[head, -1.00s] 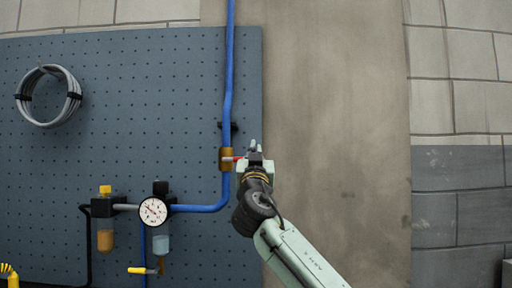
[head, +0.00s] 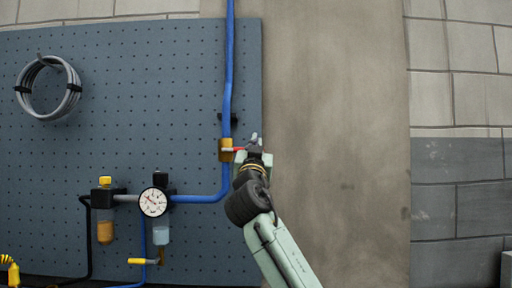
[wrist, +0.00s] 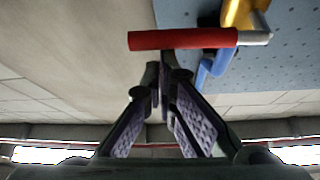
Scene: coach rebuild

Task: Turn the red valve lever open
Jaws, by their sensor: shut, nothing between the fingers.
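The red valve lever (head: 239,149) sticks out to the right from a brass valve body (head: 226,151) on the blue pipe, roughly level. My gripper (head: 254,139) is at the lever's right end and partly covers it in the head view. In the wrist view the red lever (wrist: 183,39) lies crosswise just past the fingertips, joined by a grey stem to the brass valve (wrist: 243,14). The fingers of my gripper (wrist: 160,75) meet at the tips with nothing between them. I cannot tell whether a fingertip touches the lever.
The blue pipe (head: 228,75) runs up the pegboard (head: 130,85). A pressure gauge (head: 153,202) and filter bowls sit at lower left, a coiled hose (head: 48,88) at upper left. Bare wall (head: 335,130) to the right is clear.

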